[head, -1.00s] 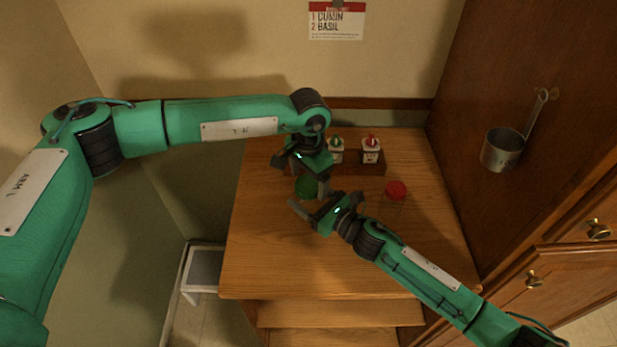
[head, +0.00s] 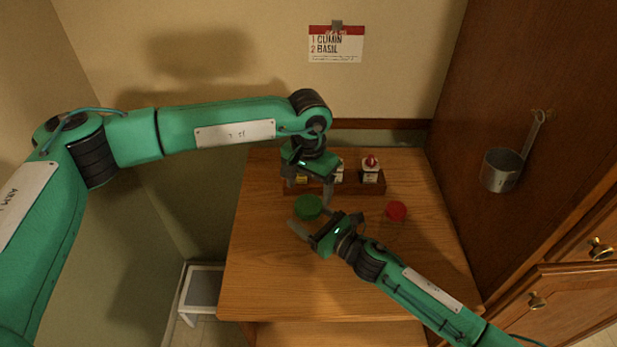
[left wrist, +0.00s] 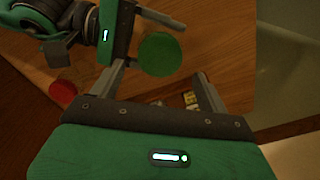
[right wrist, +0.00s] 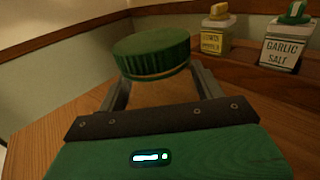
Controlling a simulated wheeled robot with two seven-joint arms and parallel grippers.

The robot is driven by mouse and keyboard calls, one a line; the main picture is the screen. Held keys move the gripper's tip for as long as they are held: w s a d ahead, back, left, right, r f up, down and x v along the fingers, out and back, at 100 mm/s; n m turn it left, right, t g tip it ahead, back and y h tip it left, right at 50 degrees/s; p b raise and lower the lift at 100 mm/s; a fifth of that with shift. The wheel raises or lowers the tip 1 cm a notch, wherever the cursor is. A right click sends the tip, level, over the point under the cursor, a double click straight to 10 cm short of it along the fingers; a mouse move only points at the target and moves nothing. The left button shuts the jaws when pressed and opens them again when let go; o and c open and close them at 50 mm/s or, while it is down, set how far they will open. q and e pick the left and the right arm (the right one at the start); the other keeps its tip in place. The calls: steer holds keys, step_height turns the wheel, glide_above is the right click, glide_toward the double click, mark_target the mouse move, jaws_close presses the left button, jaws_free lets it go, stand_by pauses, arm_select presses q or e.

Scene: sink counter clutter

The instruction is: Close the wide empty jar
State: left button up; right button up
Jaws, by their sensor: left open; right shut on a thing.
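The green lid (head: 308,206) sits over the mouth of the wide jar, whose clear body (right wrist: 160,94) barely shows below it in the right wrist view. The lid also shows in the left wrist view (left wrist: 160,54). I cannot tell how tightly it is seated. My right gripper (head: 313,220) is shut on the jar body below the lid, one finger on each side. My left gripper (head: 309,188) is open and empty, behind and above the lid, apart from it.
A red-lidded clear jar (head: 396,211) stands to the right. A wooden rack (head: 345,188) with several spice containers, one labelled garlic salt (right wrist: 283,50), is at the back. A card (head: 336,44) hangs on the wall and a metal ladle (head: 500,170) on the right cabinet. The front counter is clear.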

arm_select(q)
steer(key=n, duration=0.4)
steer(key=shift+d+r+n, duration=0.1)
steer(key=shift+r+n, duration=0.1)
steer(key=shift+n, duration=0.2)
steer(key=n, duration=0.4)
steer(key=shift+r+n, duration=0.2)
steer(key=shift+n, duration=0.2)
steer(key=n, duration=0.4)
steer(key=shift+r+n, duration=0.15)
steer(key=shift+n, duration=0.25)
steer(key=n, duration=0.4)
steer(key=shift+r+n, duration=0.2)
steer(key=shift+n, duration=0.1)
steer(key=n, duration=0.4)
steer(key=shift+r+n, duration=0.2)
steer(key=shift+n, duration=0.2)
steer(key=n, duration=0.4)
steer(key=shift+r+n, duration=0.2)
steer(key=shift+n, duration=0.2)
steer(key=n, duration=0.4)
steer(key=shift+r+n, duration=0.15)
steer(key=shift+n, duration=0.15)
steer(key=n, duration=0.4)
steer(key=shift+r+n, duration=0.2)
steer(key=shift+n, duration=0.2)
